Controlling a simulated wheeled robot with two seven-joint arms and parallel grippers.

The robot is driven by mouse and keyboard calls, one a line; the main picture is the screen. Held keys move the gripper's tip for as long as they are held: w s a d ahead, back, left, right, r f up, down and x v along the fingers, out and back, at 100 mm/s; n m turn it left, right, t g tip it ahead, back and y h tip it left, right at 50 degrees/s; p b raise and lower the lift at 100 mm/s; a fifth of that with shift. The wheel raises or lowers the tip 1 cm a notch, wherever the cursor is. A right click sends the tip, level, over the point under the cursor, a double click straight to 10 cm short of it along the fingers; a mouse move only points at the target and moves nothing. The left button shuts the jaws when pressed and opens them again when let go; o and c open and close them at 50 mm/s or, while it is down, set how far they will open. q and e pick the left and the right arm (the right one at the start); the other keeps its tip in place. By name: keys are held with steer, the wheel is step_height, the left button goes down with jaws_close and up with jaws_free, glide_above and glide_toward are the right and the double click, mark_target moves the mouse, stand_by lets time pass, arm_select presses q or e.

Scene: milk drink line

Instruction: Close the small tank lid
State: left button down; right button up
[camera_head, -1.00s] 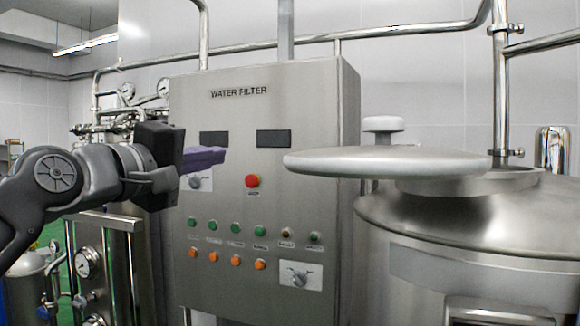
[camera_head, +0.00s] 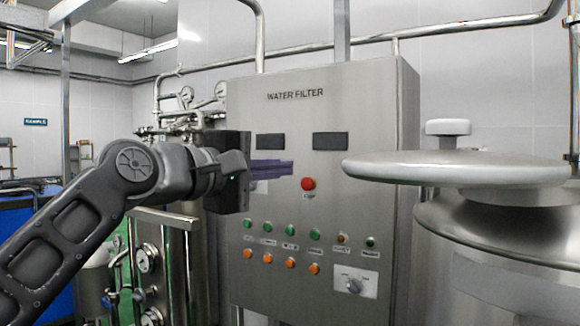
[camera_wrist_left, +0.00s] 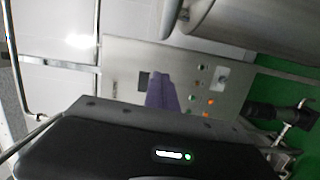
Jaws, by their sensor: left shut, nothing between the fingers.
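The small tank (camera_head: 500,245) is a round steel vessel at the right of the head view. Its lid (camera_head: 455,167) is a pale disc with a white knob (camera_head: 448,128) on top. The lid sits off to the left of the raised neck (camera_head: 520,190), overhanging the tank's left side, so the opening looks only partly covered. My left gripper (camera_head: 288,168) has purple fingers, shut and empty, in front of the water filter panel and left of the lid, apart from it. The fingers also show in the left wrist view (camera_wrist_left: 162,92). My right gripper is not in view.
The grey water filter cabinet (camera_head: 340,90) with buttons and a red knob stands behind my left gripper. Steel pipes (camera_head: 300,50) run along the wall. Pipework and gauges (camera_head: 145,258) stand at the left. Open space lies between my fingers and the lid.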

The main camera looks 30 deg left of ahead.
arm_select(q)
steer(key=w+d+p, duration=0.3)
steer(key=w+d, duration=0.3)
steer(key=w, duration=0.2)
steer(key=shift+w+f, duration=0.15)
steer(key=shift+w, duration=0.1)
